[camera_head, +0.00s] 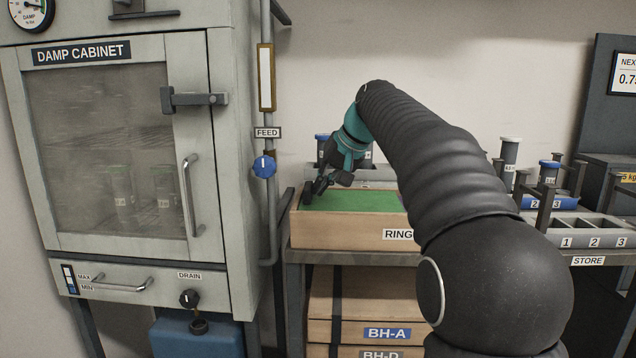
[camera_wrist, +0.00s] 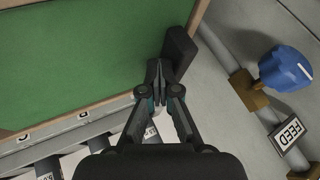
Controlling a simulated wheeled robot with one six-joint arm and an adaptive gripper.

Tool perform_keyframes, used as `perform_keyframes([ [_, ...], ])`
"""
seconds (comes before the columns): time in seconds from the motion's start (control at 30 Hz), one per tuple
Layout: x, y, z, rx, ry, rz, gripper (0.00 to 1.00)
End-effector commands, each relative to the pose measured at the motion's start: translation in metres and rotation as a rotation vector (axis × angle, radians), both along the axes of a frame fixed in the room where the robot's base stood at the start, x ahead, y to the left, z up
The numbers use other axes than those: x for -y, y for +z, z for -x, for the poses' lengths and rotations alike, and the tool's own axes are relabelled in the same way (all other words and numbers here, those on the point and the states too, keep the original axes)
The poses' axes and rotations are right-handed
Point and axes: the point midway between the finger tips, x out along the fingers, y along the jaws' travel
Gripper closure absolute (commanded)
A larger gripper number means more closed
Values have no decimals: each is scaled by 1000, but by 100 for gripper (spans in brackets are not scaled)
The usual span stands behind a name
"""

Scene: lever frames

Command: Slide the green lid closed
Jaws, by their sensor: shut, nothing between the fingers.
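A wooden box (camera_head: 345,231), its label partly hidden and reading "RING", sits on a grey bench with the flat green lid (camera_head: 365,201) in its top. The lid also fills the upper left of the wrist view (camera_wrist: 75,55). A black block-like handle (camera_wrist: 181,56) stands at the lid's end near the box edge. My gripper (camera_head: 318,187) is shut and empty, low over the left end of the box. In the wrist view its fingertips (camera_wrist: 158,72) are right beside the handle; I cannot tell whether they touch it. My arm hides the box's right end.
A damp cabinet (camera_head: 125,160) stands at the left, with a pipe and blue FEED valve (camera_head: 264,166) between it and the box; the valve also shows in the wrist view (camera_wrist: 285,70). A rack (camera_wrist: 75,143) with cylinders lies behind the box. A numbered store tray (camera_head: 580,228) is at the right.

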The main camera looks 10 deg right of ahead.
Motion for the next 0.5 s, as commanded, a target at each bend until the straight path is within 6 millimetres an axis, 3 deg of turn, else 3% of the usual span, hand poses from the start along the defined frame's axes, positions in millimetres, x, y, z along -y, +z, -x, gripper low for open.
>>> perform_keyframes([
  [0.5,-2,-1,-2,-1,-6,-2,100],
])
